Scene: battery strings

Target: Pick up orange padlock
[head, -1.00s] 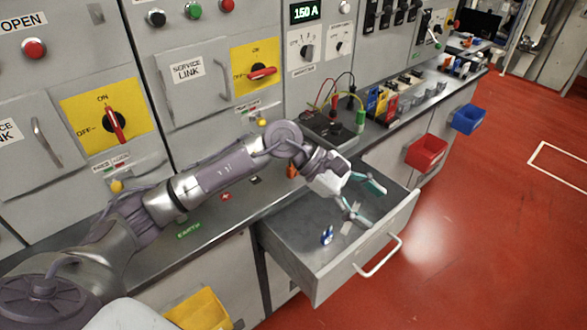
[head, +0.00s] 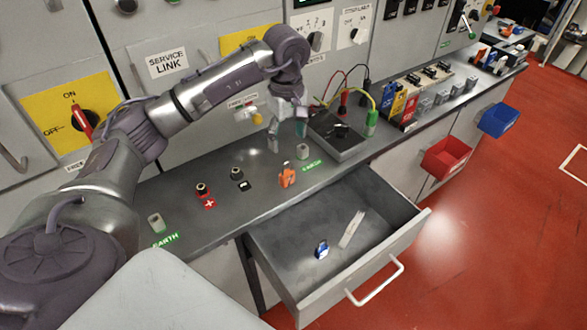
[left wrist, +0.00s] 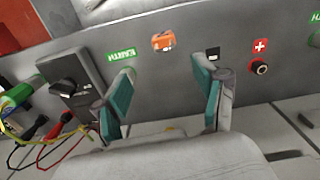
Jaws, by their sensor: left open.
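The orange padlock (head: 287,175) stands on the grey counter behind the open drawer, right of the black terminal. In the left wrist view the orange padlock (left wrist: 163,42) shows beyond the fingers, near the counter's edge, between their directions. My left gripper (head: 287,140) is above the back of the counter, pointing down, open and empty. Its teal fingers (left wrist: 163,95) are apart in the left wrist view, with nothing between them. The gripper is behind the padlock and not touching it. My right gripper is not in view.
The open drawer (head: 270,258) holds a blue padlock (head: 321,249) and a pale strip (head: 352,229). A black terminal (head: 237,174), a red-marked terminal (head: 202,189) and a grey test box (head: 337,137) with leads stand on the counter. Red (head: 446,157) and blue bins hang at right.

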